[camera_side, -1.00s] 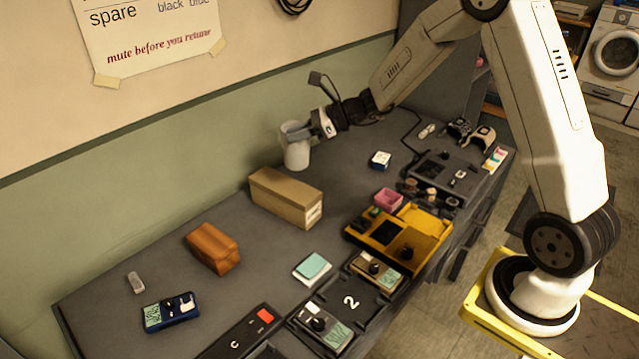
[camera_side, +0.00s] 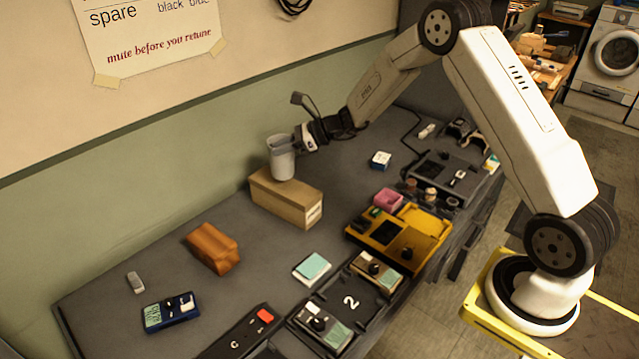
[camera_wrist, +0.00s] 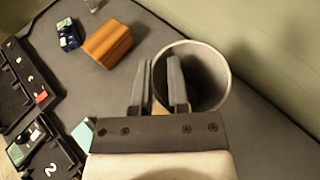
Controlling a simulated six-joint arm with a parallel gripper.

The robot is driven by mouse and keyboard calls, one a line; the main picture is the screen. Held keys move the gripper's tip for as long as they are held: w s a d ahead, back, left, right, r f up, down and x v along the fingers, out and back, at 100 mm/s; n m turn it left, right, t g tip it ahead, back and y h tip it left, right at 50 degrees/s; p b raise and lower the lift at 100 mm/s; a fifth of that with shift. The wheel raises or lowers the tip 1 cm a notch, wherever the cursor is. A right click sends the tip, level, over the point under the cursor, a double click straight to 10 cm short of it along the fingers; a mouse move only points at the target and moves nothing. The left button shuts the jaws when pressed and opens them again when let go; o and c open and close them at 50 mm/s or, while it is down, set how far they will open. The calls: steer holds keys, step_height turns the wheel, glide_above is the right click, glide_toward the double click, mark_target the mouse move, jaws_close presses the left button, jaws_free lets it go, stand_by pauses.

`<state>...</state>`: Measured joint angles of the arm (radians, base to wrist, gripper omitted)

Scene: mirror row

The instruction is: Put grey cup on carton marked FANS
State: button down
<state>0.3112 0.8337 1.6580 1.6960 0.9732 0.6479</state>
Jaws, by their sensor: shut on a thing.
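The grey cup (camera_side: 283,162) is upright over the far-left end of the tan carton (camera_side: 294,203). I cannot tell if its base touches the carton top. The carton's end label is too small to read. My gripper (camera_side: 298,141) is shut on the cup's wall at the rim, from the right in the side view. In the wrist view my gripper (camera_wrist: 158,75) has one finger inside the cup (camera_wrist: 212,78) and one outside. The carton is mostly hidden there behind the cup and gripper.
An orange-brown box (camera_side: 213,249) lies left of the carton. A yellow tray (camera_side: 430,222), a pink box (camera_side: 388,199) and a teal-topped pad (camera_side: 312,267) are to the right and front. The green wall (camera_side: 160,190) runs close behind the carton. Bench between box and carton is clear.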

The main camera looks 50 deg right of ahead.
mark_target(290, 156)
steer(key=shift+w+f, duration=0.2)
steer(key=shift+f, duration=1.5)
steer(key=shift+f, duration=0.1)
steer(key=c, duration=0.6)
jaws_free()
steer(key=shift+s+d, duration=0.1)
steer(key=shift+s, duration=0.05)
steer(key=v, duration=1.1)
steer(key=shift+s+d+r, duration=0.2)
steer(key=shift+s+d, duration=0.05)
steer(key=shift+s, duration=0.05)
